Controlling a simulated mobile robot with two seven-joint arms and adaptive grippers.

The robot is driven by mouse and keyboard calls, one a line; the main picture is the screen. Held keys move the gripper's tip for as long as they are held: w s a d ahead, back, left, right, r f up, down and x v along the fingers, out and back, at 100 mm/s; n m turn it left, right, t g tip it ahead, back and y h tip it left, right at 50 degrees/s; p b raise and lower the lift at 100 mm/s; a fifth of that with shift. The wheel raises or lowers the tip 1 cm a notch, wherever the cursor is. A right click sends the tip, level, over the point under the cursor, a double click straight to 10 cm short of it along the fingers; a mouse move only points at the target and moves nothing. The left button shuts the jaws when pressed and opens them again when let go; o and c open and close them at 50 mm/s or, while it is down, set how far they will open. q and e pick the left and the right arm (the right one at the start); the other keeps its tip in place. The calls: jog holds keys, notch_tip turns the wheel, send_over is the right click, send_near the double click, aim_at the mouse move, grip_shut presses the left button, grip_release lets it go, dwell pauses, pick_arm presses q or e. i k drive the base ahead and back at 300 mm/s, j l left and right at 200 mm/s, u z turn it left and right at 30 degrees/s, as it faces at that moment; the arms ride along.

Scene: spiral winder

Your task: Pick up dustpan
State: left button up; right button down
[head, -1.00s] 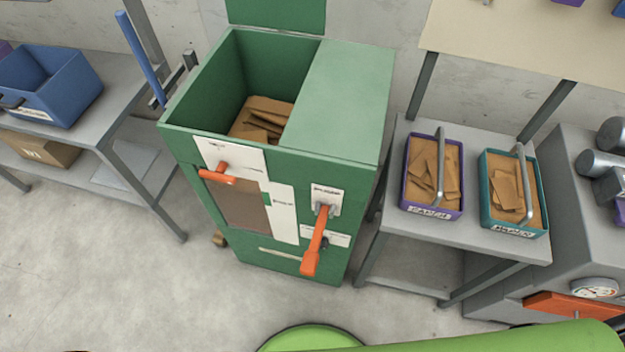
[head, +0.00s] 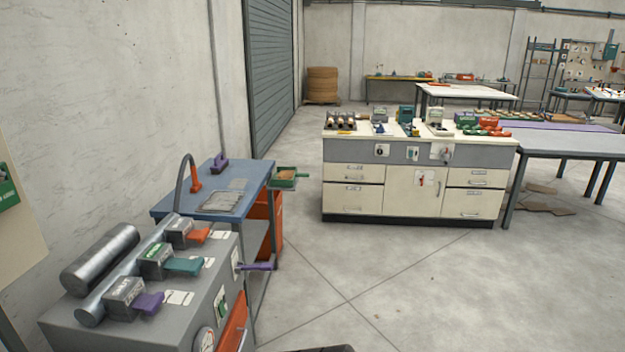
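A small green pan-like tray (head: 285,178) with a short green handle and something brown in it is at the right edge of the blue-topped bench (head: 238,181). It may be the dustpan, but it is too small to be sure. I cannot tell whether it rests on the bench or hangs from its side. Neither of my grippers is in view.
A grey machine (head: 75,325) with orange, teal and purple levers stands at near left. A cream drawer cabinet (head: 405,192) is ahead, beside a grey table (head: 570,147). Brown flat pieces (head: 540,208) lie on the floor below.

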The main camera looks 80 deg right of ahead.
aim_at(285, 177)
jog(key=z, duration=2.65)
jog(key=i+z, duration=0.35)
jog(key=i, duration=1.55)
